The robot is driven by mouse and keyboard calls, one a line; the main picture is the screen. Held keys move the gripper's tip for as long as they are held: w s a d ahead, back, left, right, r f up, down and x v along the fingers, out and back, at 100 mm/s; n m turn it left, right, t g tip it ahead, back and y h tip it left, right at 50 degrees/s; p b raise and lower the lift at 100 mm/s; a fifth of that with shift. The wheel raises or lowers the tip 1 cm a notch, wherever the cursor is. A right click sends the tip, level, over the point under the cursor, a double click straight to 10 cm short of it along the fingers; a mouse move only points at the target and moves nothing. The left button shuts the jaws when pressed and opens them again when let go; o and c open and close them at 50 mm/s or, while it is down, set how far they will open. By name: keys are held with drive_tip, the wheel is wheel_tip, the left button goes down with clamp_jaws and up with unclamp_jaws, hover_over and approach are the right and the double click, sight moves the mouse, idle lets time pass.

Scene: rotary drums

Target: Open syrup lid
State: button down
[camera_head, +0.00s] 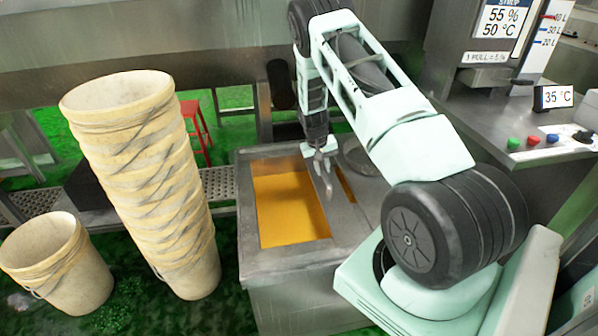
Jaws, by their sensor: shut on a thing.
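The syrup tank (272,262) is a steel box with a rectangular opening in its top. Orange syrup (288,205) shows over most of the opening. The grey syrup lid (329,192) shows as a narrow strip near the opening's right side, with a thin orange sliver to its right. It looks raised, but its exact tilt is unclear. My gripper (322,170) points down at the lid's far part and is shut on it. The small size hides the exact contact point.
A tall stack of cream buckets (150,185) and a single bucket (58,262) stand left of the tank. A steel counter with buttons (532,140) and a syrup dispenser (490,50) is at right. A red stool (197,130) stands behind.

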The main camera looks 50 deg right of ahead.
sight(333, 183)
drive_tip(key=shift+s+d, duration=0.65)
drive_tip(key=shift+d, duration=0.25)
drive_tip(key=shift+s+d, duration=0.6)
drive_tip(key=shift+d, duration=0.3)
drive_tip(key=c, duration=1.3)
unclamp_jaws()
wheel_tip(333, 183, up, 17)
drive_tip(key=w+a+b, duration=0.1)
drive_tip(key=w+a, duration=0.1)
drive_tip(key=shift+a, duration=0.4)
